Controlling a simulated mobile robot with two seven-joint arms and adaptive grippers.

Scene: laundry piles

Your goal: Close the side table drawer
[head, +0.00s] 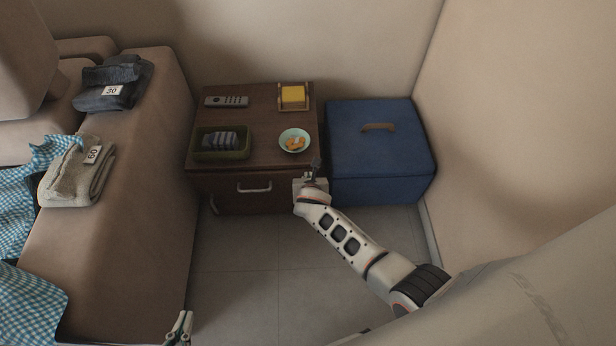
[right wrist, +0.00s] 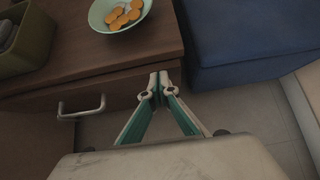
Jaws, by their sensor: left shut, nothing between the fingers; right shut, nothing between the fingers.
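The dark brown side table (head: 266,155) stands against the back wall. Its drawer front (head: 230,187) carries a silver handle (head: 255,187); both also show at the left of the right wrist view, with the handle (right wrist: 80,108) there. No clear opening shows above the drawer front, and I cannot tell whether it is fully flush. My right gripper (head: 315,167) is shut and empty by the table's front right corner, right of the handle. Its fingertips (right wrist: 158,82) are close to the front edge; contact is unclear. My left gripper (head: 180,322) is shut and empty at the bottom left, far from the table.
A remote (head: 226,101), a dark green bin (head: 235,154), a bowl of orange pieces (head: 294,140) and a yellow-topped holder (head: 293,96) are on the table. A blue box (head: 375,160) stands close on the right, a sofa (head: 140,220) on the left. Floor in front is clear.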

